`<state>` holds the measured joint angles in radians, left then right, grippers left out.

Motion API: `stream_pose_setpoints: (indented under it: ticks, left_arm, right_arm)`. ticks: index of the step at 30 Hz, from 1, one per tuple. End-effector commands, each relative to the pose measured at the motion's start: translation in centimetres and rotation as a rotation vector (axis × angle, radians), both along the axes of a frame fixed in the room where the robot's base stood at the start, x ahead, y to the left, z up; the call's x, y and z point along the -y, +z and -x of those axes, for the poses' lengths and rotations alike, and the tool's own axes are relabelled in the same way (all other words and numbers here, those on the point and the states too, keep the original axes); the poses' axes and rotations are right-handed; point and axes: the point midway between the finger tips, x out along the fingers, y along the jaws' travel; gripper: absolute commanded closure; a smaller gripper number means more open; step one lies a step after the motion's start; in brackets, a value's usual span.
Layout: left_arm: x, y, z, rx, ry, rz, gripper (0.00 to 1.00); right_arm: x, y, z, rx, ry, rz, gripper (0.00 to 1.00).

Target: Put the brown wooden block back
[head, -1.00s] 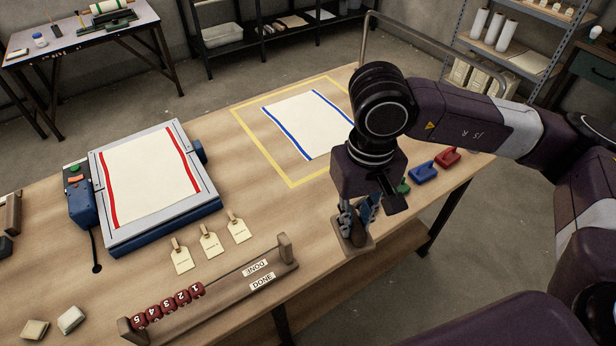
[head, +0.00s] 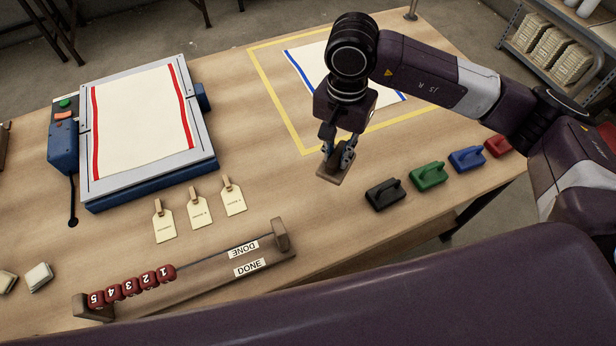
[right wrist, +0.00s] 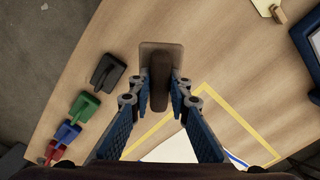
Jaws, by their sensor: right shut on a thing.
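The brown wooden block (head: 334,172) is a flat plate with a raised grip. My right gripper (head: 338,154) is shut on that grip and holds the block over the table, left of the black block. In the right wrist view the block (right wrist: 174,50) sits between the fingertips, with its plate beyond them. The fingers partly cover the block in the head view. I cannot tell how far it is above the tabletop. My left gripper is not in view.
Black (head: 385,194), green (head: 428,175), blue (head: 466,159) and red (head: 498,146) handled blocks stand in a row to the right. A yellow outline (head: 292,128) surrounds a blue-edged cloth (head: 304,62). Tags (head: 199,212) and a bead rack (head: 215,272) lie to the left.

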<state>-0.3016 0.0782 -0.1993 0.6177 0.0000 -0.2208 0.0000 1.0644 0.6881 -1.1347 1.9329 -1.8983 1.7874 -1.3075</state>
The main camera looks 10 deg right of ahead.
Motion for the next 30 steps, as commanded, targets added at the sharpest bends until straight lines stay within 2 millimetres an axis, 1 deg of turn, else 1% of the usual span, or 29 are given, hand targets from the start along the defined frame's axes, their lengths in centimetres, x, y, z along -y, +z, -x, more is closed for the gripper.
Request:
stream_pose_setpoints:
  ticks: [1, 3, 6, 9, 12, 15, 17, 20, 23, 30]
  left_arm:
    - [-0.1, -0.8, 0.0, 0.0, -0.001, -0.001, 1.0]
    - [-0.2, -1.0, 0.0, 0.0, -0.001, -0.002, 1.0]
    - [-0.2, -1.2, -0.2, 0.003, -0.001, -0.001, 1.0]
    - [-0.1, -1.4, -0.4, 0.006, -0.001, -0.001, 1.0]
    - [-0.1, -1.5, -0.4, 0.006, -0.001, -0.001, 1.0]
    - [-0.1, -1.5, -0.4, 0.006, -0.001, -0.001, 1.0]
    - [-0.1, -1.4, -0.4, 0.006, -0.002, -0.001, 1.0]
    - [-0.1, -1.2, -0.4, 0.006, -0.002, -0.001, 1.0]
    - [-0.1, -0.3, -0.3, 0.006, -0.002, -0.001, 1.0]
    - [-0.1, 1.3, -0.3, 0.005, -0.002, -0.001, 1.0]
  right_arm:
    - [-1.0, 0.4, -1.4, 0.005, -0.1, -0.002, 1.0]
    - [-2.0, 2.0, -2.8, 0.007, -0.238, -0.001, 1.0]
    - [-3.2, 4.4, -4.1, 0.006, -0.403, 0.001, 1.0]
    - [-4.2, 6.3, -4.9, 0.004, -0.529, 0.003, 1.0]
    - [-4.9, 7.5, -5.3, 0.004, -0.611, 0.004, 1.0]
    - [-5.2, 8.0, -5.4, 0.001, -0.655, 0.005, 1.0]
    - [-5.3, 7.7, -5.4, -0.001, -0.666, 0.005, 1.0]
    - [-5.3, 6.0, -5.3, -0.006, -0.671, 0.008, 1.0]
    - [-5.2, 3.6, -5.2, -0.007, -0.671, 0.009, 1.0]
    - [-5.2, -2.8, -5.2, -0.005, -0.671, 0.009, 1.0]
